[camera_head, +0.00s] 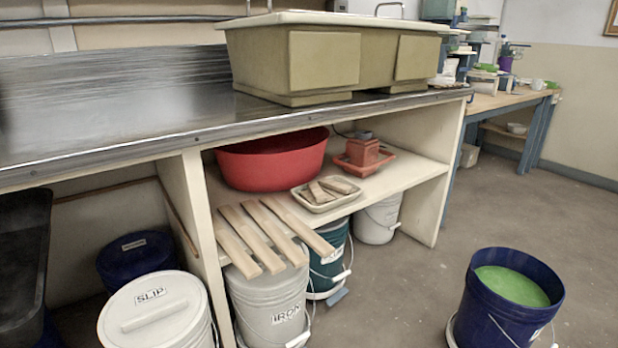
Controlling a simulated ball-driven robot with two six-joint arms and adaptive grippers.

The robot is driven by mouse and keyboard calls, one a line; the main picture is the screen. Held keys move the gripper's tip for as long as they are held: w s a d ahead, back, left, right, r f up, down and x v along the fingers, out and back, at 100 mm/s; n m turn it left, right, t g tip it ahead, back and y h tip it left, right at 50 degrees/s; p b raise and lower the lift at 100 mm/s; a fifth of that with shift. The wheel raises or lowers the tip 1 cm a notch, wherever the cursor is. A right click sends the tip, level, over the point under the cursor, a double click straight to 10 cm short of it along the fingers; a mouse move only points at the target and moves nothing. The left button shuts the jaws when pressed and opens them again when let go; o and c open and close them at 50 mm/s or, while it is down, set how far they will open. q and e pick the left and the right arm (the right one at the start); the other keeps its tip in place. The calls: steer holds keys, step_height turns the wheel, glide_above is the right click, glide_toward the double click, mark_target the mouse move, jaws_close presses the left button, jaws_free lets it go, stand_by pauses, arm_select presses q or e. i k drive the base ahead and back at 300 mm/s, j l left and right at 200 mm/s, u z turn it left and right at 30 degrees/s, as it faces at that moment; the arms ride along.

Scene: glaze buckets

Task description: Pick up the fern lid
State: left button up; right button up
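No lid that I can read as the fern lid shows in the head view. An open dark blue bucket (505,310) stands on the floor at the lower right, with green liquid (511,286) inside and no lid on it. A small white piece (450,332) shows at its lower left; I cannot tell what it is. A white lid (152,310) marked SLIP sits on a bucket at the lower left. Neither of my grippers is in view.
A white IRON bucket (268,303) and a teal bucket (327,272) stand by the shelf. Wooden slats (248,240) overhang the shelf edge beside a red basin (270,162). A metal counter (120,105) runs above. The floor between shelf and blue bucket is clear.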

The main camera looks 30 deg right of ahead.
mark_target(509, 295)
steer(key=z, duration=2.4)
steer(key=i+l+u, duration=0.25)
steer(key=l, duration=0.35)
steer(key=i+l+u, duration=0.3)
steer(key=l, duration=0.35)
steer(key=i+l+u, duration=0.1)
steer(key=l, duration=0.25)
steer(key=i+l+z, duration=0.25)
steer(key=i+l, duration=0.15)
steer(key=l, duration=0.2)
steer(key=i+l+z, duration=0.25)
steer(key=i+l, duration=0.2)
steer(key=i+l+z, duration=0.1)
steer(key=i+l, duration=0.15)
steer(key=i, duration=0.3)
steer(key=i+l+z, duration=0.1)
steer(key=i, duration=0.5)
steer(key=i+l+z, duration=0.1)
steer(key=i+l, duration=0.2)
steer(key=i, duration=0.3)
steer(key=i+u, duration=0.4)
steer(key=i+l+u, duration=0.1)
steer(key=i+u, duration=0.3)
steer(key=i+l+u, duration=0.25)
steer(key=i+u, duration=0.15)
